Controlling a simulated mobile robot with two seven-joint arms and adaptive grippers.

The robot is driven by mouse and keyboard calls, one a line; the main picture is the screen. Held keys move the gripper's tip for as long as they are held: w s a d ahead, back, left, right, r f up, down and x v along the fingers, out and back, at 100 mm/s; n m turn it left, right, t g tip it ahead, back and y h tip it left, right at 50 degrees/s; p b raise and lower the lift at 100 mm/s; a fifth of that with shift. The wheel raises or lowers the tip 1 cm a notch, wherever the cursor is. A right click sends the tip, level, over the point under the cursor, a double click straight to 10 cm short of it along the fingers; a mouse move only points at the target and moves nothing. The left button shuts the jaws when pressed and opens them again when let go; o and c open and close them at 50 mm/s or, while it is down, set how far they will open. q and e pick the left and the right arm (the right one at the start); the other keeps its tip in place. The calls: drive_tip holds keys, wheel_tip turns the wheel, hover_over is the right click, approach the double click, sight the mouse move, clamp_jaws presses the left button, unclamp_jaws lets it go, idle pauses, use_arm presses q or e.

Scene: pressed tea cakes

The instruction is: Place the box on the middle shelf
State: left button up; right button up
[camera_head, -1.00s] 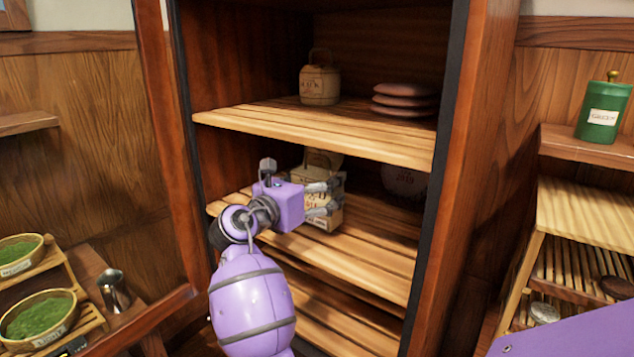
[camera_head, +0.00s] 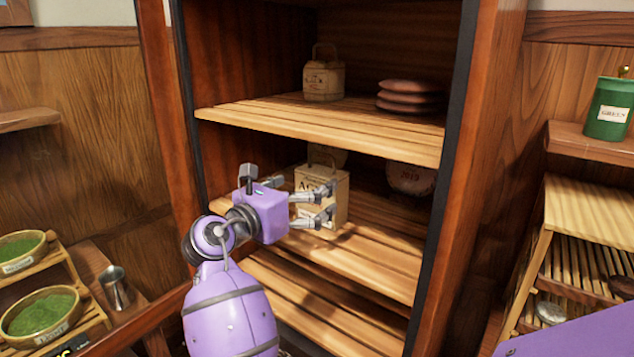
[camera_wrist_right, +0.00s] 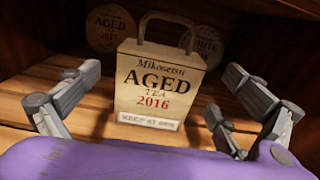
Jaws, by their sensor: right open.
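The pale tea box (camera_head: 309,181) with a looped handle stands upright on the middle shelf (camera_head: 375,262) of the wooden cabinet. In the right wrist view the box (camera_wrist_right: 157,85) faces me, its label reading "AGED TEA 2016". My right gripper (camera_head: 307,198) is open in front of the box. Its fingers lie to the left and right of the box in the wrist view, with visible gaps to the box. In the head view the fingers cover part of the box front. My left gripper is not in view.
Round wrapped cakes stand behind the box, one at the right (camera_head: 410,178). The shelf above holds another handled box (camera_head: 323,80) and stacked brown cakes (camera_head: 410,97). Cabinet side walls flank the opening. The middle shelf's front right is clear.

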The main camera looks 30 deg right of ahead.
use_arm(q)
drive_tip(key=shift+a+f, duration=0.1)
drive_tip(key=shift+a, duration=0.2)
use_arm(e)
drive_tip(key=v, duration=0.6)
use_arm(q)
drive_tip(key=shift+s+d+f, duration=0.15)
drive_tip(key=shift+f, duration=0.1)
use_arm(e)
drive_tip(key=shift+a, duration=0.1)
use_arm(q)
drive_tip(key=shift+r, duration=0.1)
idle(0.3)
